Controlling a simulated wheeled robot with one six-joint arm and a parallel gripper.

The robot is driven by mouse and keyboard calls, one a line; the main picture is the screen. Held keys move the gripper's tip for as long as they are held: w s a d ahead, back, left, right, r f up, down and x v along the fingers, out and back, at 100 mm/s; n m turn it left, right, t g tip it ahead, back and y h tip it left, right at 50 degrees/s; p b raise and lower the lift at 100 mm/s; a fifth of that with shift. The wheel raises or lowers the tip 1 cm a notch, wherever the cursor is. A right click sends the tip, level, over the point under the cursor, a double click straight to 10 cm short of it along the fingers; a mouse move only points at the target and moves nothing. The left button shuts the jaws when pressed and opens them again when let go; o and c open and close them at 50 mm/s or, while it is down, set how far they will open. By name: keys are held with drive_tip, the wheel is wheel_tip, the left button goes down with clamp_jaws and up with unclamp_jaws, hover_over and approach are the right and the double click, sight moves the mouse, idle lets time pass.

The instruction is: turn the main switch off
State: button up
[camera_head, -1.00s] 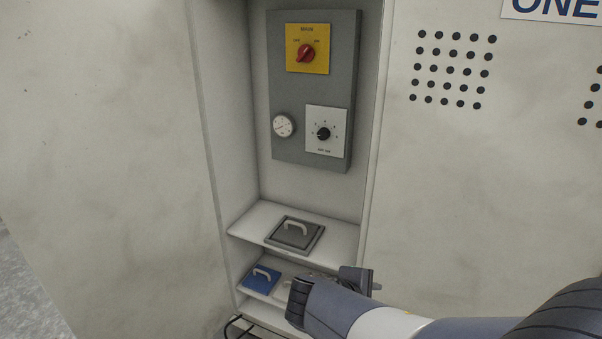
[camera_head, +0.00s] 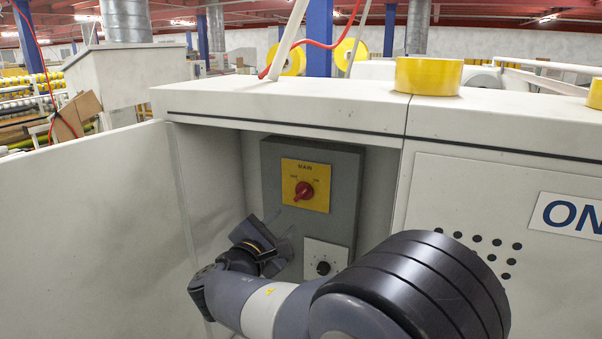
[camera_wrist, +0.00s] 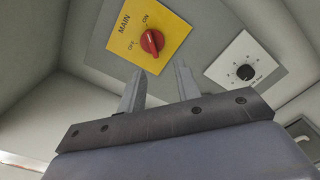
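The main switch is a red rotary knob (camera_head: 303,190) on a yellow plate (camera_head: 292,171) marked MAIN, with OFF at the left and ON at the right. Its handle slants and seems turned to the ON side.
A grey panel (camera_head: 343,165) in a white cabinet recess carries the switch. A white dial plate with a black knob (camera_head: 323,268) sits below the switch and shows at the right in the wrist view (camera_wrist: 245,72). The recess side walls and top edge (camera_head: 285,128) bound the space.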

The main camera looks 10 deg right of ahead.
sight(301, 194)
drive_tip(key=p+x, duration=0.1)
drive_tip(key=x, duration=0.6)
drive_tip(key=r+p+x, duration=0.1)
drive_tip(key=x, duration=0.3)
drive_tip(key=shift+w+a+r+p, duration=0.1)
drive_tip(key=shift+w+a+p, duration=0.25)
drive_tip(key=shift+a, duration=0.1)
clamp_jaws()
